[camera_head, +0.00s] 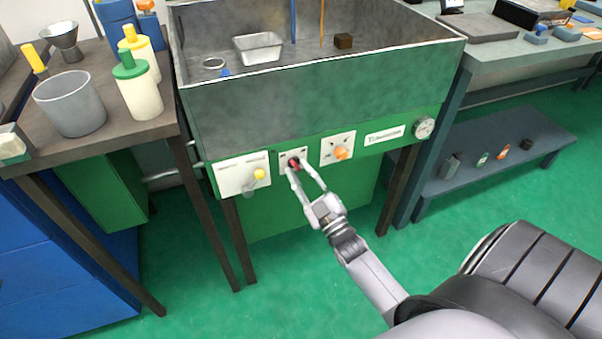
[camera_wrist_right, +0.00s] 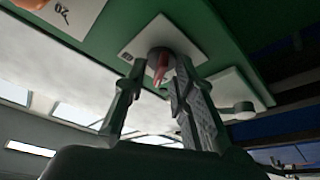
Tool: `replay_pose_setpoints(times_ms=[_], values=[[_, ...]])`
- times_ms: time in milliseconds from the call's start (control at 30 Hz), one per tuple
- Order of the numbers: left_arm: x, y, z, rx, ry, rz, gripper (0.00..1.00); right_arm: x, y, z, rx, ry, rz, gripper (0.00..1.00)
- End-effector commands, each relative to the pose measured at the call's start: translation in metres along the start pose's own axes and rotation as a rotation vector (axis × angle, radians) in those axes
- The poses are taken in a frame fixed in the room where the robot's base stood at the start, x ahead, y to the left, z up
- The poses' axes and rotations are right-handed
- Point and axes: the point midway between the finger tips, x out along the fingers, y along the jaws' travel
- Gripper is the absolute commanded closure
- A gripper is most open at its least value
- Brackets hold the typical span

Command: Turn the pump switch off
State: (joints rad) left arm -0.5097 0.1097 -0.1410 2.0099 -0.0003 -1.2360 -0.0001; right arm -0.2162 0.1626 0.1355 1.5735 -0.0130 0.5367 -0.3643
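A red switch knob (camera_head: 294,163) sits on a small pale plate (camera_head: 285,155) in the middle of the green front panel. In the right wrist view the red knob (camera_wrist_right: 160,66) points out from a round grey base on its plate. My right gripper (camera_head: 298,168) is at this knob, with one finger on either side of it. In the wrist view the gripper (camera_wrist_right: 159,72) looks open, with narrow gaps between fingers and knob. The plate's markings are too small to read. My left gripper is not in view.
A plate with a yellow-tipped lever (camera_head: 260,174) lies just left of the switch, and a plate with an orange knob (camera_head: 341,153) just right. A gauge (camera_head: 424,127) is further right. The metal basin (camera_head: 320,95) rises above the panel.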

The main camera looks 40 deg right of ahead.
Motion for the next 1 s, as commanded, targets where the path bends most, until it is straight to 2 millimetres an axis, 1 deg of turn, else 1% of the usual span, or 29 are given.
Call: replay_pose_setpoints(times_ms=[267,367,467,800,900,1000], values=[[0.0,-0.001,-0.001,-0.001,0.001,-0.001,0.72,-0.001,-0.001,0.0,0.001,-0.001,-0.001,0.72],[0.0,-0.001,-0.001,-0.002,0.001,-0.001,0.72,-0.006,-0.001,0.001,0.002,-0.003,-0.001,0.72],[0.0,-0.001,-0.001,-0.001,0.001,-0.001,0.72,-0.019,-0.001,0.001,0.002,-0.005,-0.002,0.72],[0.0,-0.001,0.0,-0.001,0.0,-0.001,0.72,-0.09,-0.001,0.001,0.001,-0.005,-0.002,0.72],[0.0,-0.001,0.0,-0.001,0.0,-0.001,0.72,-0.105,-0.001,0.001,0.001,-0.004,-0.002,0.72],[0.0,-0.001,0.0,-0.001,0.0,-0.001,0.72,-0.115,0.0,0.001,0.001,-0.002,-0.001,0.72]])
